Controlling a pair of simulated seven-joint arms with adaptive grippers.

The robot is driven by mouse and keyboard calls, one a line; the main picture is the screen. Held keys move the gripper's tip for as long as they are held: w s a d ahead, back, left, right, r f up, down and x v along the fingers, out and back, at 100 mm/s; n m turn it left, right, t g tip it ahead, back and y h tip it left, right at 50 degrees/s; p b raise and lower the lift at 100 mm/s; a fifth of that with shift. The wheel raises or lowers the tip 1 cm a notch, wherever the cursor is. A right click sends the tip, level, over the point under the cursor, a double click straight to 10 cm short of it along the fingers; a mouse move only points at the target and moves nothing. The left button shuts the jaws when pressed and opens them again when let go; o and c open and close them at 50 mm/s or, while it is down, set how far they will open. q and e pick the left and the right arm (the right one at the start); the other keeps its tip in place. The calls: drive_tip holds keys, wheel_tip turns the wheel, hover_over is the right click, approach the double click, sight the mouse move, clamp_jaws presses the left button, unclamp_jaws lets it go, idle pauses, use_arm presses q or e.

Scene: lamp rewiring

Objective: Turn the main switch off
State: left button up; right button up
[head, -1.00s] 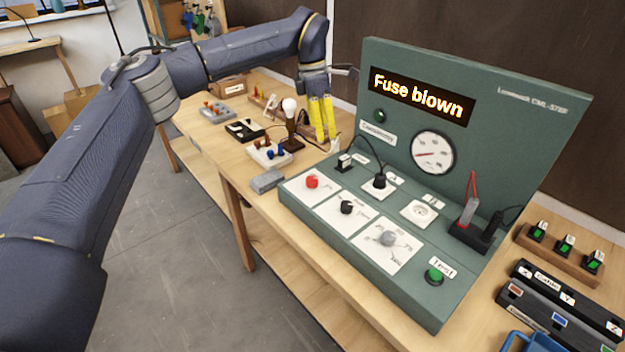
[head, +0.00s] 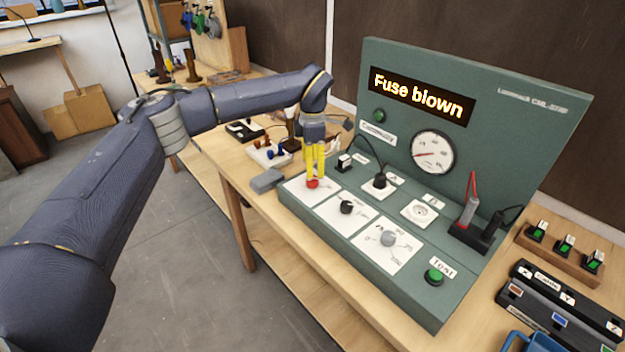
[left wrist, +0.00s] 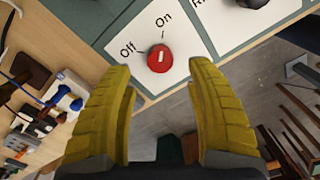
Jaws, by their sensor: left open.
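The main switch is a red round knob (head: 312,183) on a white plate (head: 300,195) at the left front of the green test panel. In the left wrist view the red knob (left wrist: 160,58) has a white pointer mark, with the words Off and On printed beside it. The mark appears to point towards On. My left gripper (head: 314,176) has yellow fingers and is just above the knob, seen nearly in line with it in the head view. In the left wrist view its fingers (left wrist: 165,85) are apart with nothing between them, and the knob lies beyond their tips.
The panel's display (head: 421,97) reads "Fuse blown". A black knob (head: 346,207) and a grey knob (head: 388,238) sit on neighbouring plates, and a green test button (head: 435,276) is at the front right. A grey block (head: 267,181) lies left of the panel.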

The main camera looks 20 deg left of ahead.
sight(312, 182)
use_arm(q)
drive_tip(key=shift+f, duration=2.75)
clamp_jaws()
